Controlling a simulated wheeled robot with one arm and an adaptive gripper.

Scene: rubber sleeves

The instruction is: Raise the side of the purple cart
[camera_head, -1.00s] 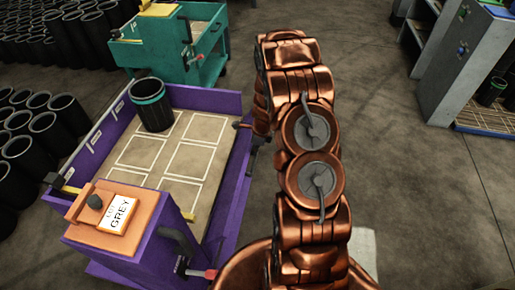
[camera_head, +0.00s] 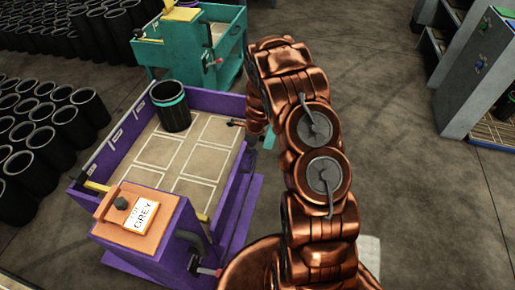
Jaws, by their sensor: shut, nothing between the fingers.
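The purple cart (camera_head: 213,100) stands left of my arm, with a tan bed marked in white rectangles. Its orange top panel (camera_head: 135,228) carries a card reading GREY. One black sleeve with a teal band (camera_head: 171,107) stands upright at the bed's far left. The cart's right side (camera_head: 229,190) shows as a purple strip along the bed; whether it is fully up I cannot tell. My gripper (camera_head: 235,122) is shut and empty at the far right corner of the bed, by that side's far end. Contact is unclear, and my arm hides part of the corner.
A teal cart (camera_head: 190,55) stands just behind the purple one. Rows of black sleeves (camera_head: 75,125) fill the left. A grey shelf unit (camera_head: 470,75) stands at the far right. The floor right of my arm is clear.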

